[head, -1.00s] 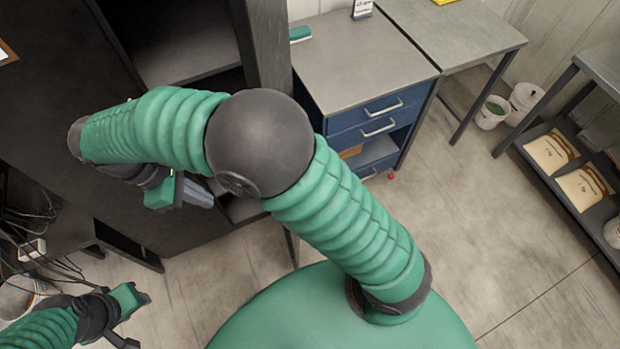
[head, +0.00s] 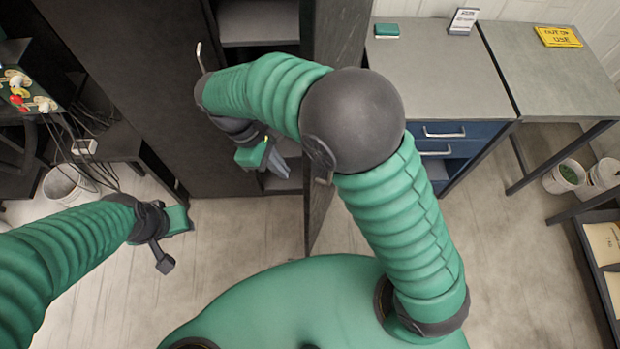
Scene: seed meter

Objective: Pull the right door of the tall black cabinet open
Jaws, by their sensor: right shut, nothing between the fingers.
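The tall black cabinet (head: 120,85) stands at the upper left, with its left door closed and a pale handle (head: 200,58) on it. Its right door (head: 338,35) stands swung out toward me, and shelves (head: 258,22) show in the opening. A small handle (head: 325,177) shows on the door beside my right arm. My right gripper (head: 279,164) is shut and empty in front of the opening, left of the door and apart from it as far as I can tell. My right arm hides the middle of the door. My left gripper (head: 178,240) is open and empty, low at the left.
A blue drawer unit (head: 462,130) with a grey top stands right of the door, with a green block (head: 386,30) on it. A grey table (head: 550,65) with a yellow sign (head: 558,37) adjoins it. Cables and a white bucket (head: 70,185) are at left. Floor in front is clear.

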